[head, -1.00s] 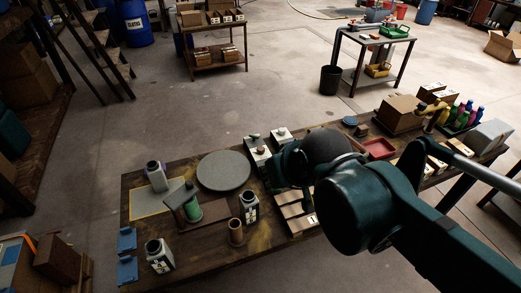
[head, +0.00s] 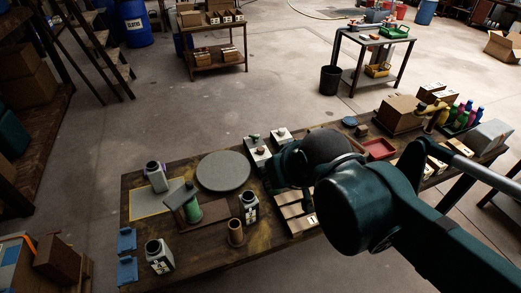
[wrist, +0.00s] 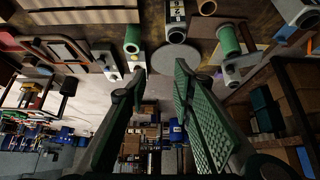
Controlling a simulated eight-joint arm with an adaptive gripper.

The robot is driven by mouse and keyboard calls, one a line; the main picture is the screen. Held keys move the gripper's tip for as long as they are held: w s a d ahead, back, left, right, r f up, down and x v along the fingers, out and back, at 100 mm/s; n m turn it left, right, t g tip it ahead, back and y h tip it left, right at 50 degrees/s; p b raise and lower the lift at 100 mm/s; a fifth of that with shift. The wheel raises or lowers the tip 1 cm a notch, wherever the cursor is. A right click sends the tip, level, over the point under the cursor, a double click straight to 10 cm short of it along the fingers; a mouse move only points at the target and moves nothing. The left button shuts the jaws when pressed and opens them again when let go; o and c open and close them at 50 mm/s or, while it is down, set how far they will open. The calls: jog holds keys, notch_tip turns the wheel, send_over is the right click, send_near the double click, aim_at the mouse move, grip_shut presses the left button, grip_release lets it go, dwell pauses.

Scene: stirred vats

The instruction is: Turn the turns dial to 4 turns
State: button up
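My gripper (wrist: 160,72) is open in the wrist view, its two green fingers spread apart with nothing between the tips. In the head view my dark green arm covers the gripper and part of the table. In the wrist view a pale box with a dark knob (wrist: 105,64) and a pale box with a green part (wrist: 132,48) lie left of the fingertips. I cannot read which one is the turns dial.
A round grey disc (head: 223,171) lies on the wooden table (head: 205,246). Labelled jars (head: 249,207), a green cylinder (head: 193,211) and a brown cup (head: 235,232) stand around it. A red tray (head: 379,149) and cardboard boxes (head: 398,114) are further right.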

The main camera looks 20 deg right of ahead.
jog(key=o, duration=0.3)
jog(key=w+d+n+g+p, duration=0.1)
jog(key=w+d+n+g, duration=0.15)
jog(key=w, duration=0.85)
jog(key=w+d+n+g+p, duration=0.15)
jog(key=w+n, duration=0.25)
jog(key=w, duration=0.8)
jog(key=w+d+f+n+g, duration=0.1)
jog(key=w+d+f, duration=0.1)
jog(key=w+f, duration=0.3)
jog(key=w+d+f+n+g, duration=0.1)
jog(key=w+d+f+n, duration=0.1)
jog(key=w+f, duration=0.3)
jog(key=w+d+f+n+g, duration=0.1)
jog(key=w+d+f, duration=0.1)
jog(key=w+f, duration=0.4)
jog(key=shift+d+f+n+p, duration=0.15)
jog(key=shift+f, duration=0.5)
jog(key=shift+d+f+n+p, duration=0.1)
jog(key=shift+d+f+p, duration=0.05)
jog(key=shift+f, duration=0.45)
jog(key=shift+w+d+f, duration=0.1)
jog(key=shift+w+f, duration=0.15)
jog(key=shift+f, duration=0.2)
jog(key=shift+f, duration=0.15)
